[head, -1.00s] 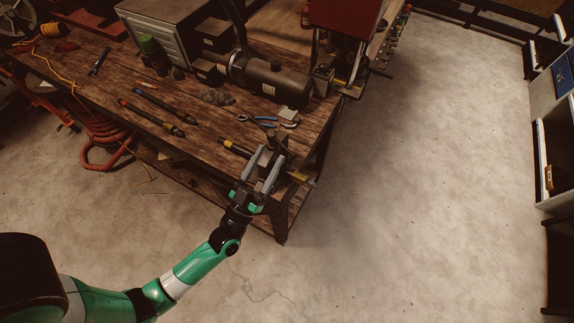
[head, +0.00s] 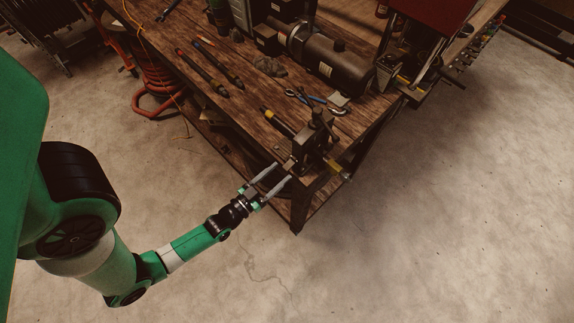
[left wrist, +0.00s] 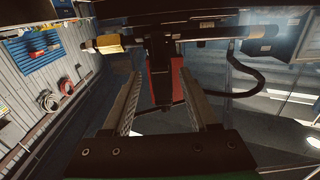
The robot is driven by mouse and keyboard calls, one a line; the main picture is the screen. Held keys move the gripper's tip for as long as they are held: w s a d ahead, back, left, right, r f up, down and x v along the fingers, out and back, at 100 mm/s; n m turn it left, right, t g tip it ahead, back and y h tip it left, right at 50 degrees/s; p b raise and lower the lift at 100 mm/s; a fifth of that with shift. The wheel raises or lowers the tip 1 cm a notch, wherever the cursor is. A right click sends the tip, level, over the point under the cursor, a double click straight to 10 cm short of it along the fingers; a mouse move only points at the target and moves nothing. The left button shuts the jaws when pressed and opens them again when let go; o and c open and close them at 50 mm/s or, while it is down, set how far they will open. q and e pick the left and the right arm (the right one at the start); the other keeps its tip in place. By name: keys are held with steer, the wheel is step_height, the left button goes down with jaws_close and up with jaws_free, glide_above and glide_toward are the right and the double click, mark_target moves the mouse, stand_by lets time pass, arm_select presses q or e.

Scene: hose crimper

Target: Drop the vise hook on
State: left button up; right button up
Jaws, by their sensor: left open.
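The dark vise (head: 306,150) stands at the near corner of the wooden bench. A hose with a yellow band (head: 269,112) lies across the vise, and a yellow end (head: 338,170) sticks out on the right. A dark upright piece (head: 320,115) stands on top of the vise; I cannot tell whether it is the hook. My left gripper (head: 281,174) is open and empty, just in front of the vise at the bench edge.
A red coiled hose (head: 158,85) hangs left of the bench. The floor (head: 430,220) in front and right is clear.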

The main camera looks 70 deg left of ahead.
mark_target(287, 166)
arm_select(q)
steer(key=x, duration=0.4)
steer(key=shift+w, duration=0.2)
steer(key=shift+c, duration=0.3)
jaws_close()
